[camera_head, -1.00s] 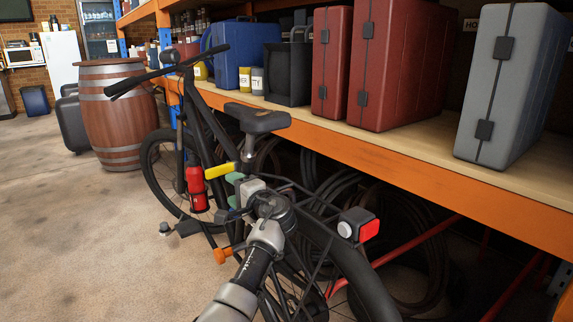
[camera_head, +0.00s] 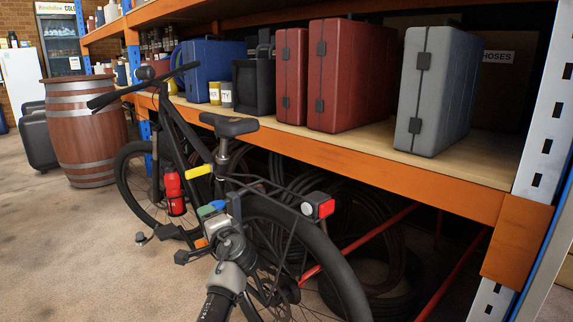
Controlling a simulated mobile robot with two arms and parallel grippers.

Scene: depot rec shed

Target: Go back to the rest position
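One of my arms, which I take to be the left, comes in from the bottom left of centre. Its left gripper (camera_head: 213,208) is small in the picture, in front of the bicycle's lower frame. Its fingers are hard to make out against the bicycle, so I cannot tell whether it is open or shut, or whether it touches the bicycle. I see nothing clearly held in it. My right gripper is not in view.
A black bicycle (camera_head: 228,126) with a red bottle (camera_head: 174,190) stands close ahead, against an orange-edged shelf (camera_head: 400,172). Red cases (camera_head: 350,75), a grey case (camera_head: 435,90) and a blue case (camera_head: 208,66) stand on it. A barrel (camera_head: 85,135) is at left. Floor at lower left is clear.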

